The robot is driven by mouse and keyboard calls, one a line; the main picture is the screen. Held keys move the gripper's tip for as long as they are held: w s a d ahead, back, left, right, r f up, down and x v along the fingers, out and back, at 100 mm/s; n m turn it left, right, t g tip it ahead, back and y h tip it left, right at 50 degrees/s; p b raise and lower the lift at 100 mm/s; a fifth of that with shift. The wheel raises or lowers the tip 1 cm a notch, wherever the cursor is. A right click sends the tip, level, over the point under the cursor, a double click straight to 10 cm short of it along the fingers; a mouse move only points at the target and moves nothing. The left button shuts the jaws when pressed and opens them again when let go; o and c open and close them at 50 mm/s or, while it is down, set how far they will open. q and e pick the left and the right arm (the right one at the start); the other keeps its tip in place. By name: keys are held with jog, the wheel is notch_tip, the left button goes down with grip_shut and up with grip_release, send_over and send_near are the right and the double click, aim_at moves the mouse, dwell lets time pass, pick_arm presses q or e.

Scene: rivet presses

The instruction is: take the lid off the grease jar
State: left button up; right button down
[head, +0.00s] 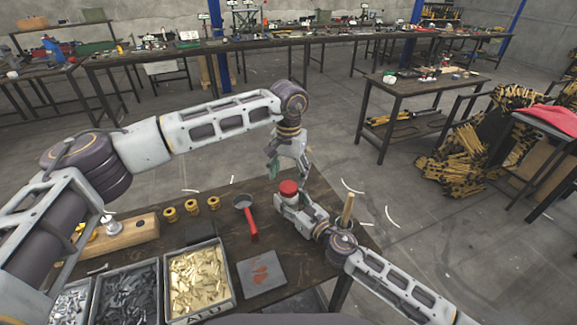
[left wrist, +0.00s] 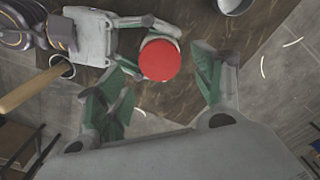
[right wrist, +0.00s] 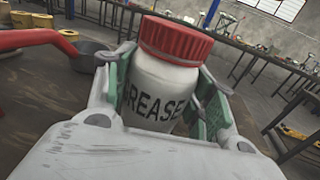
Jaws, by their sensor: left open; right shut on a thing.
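The grease jar (right wrist: 160,92) is white with dark "GREASE" lettering and stands upright between the fingers of my right gripper (right wrist: 163,100), which is shut on its body. Its red ribbed lid (right wrist: 176,40) is on top of the jar. The lid also shows in the head view (head: 288,187) and from above in the left wrist view (left wrist: 160,60). My left gripper (left wrist: 165,95) is open and empty, with its fingers pointing down above the jar, one to each side of the lid in its view. In the head view its fingertips (head: 285,170) are just behind and above the lid.
A red-handled pan (head: 250,222) lies left of the jar on the dark table (head: 215,228). A wooden handle (head: 347,210) stands upright right of my right gripper. Bins of small parts, including brass pieces (head: 199,277), and a grey plate (head: 262,272) fill the front.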

aim_at(288, 186)
pick_arm(q)
jog(key=shift+f, duration=2.1)
jog(key=shift+c, duration=0.3)
jog(key=c, duration=1)
jog(key=shift+n, duration=0.3)
